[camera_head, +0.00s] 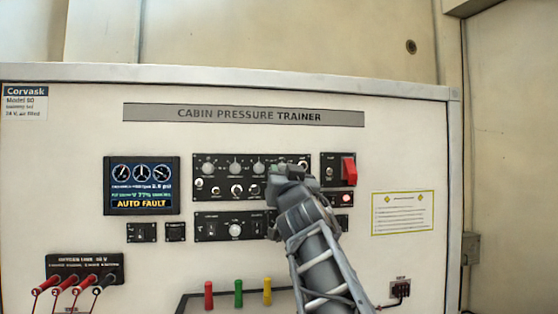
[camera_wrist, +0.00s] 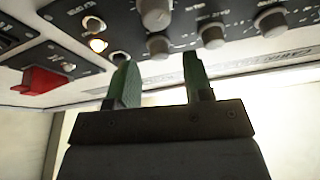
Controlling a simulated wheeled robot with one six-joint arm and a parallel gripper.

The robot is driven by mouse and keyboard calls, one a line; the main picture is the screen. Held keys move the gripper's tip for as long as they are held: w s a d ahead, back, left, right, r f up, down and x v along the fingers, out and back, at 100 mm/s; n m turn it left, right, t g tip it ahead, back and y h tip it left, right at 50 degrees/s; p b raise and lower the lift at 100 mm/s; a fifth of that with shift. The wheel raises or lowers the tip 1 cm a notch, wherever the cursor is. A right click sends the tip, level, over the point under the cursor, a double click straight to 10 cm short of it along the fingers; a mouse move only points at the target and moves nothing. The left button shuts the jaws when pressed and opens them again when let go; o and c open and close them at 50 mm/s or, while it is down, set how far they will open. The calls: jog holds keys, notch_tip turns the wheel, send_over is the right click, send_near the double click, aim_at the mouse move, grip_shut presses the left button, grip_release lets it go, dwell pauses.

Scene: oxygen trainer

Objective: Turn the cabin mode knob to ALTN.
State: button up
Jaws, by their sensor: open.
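The upper black panel (camera_head: 222,178) carries two rows of grey and white knobs, and the lower black panel (camera_head: 208,233) has one larger pale knob (camera_head: 235,230). Their labels are too small to read, so I cannot tell which is the cabin mode knob or its setting. My gripper (camera_head: 284,172) is in front of the upper panel's right part and hides some of it. In the wrist view my gripper (camera_wrist: 160,80) has its two green fingers apart, with nothing between them. Grey knobs (camera_wrist: 158,46) (camera_wrist: 211,35) appear beyond the fingertips; contact is not visible.
A red guarded switch (camera_head: 348,170) is right of the upper panel, with a lit lamp (camera_head: 346,198) below. A screen (camera_head: 141,185) reads AUTO FAULT. Red, green and yellow handles (camera_head: 239,292) stick up below. Red plugs with leads (camera_head: 75,284) are at lower left.

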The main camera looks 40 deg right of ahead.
jog(key=shift+p+x, duration=0.3)
jog(key=shift+x, duration=0.65)
grip_shut()
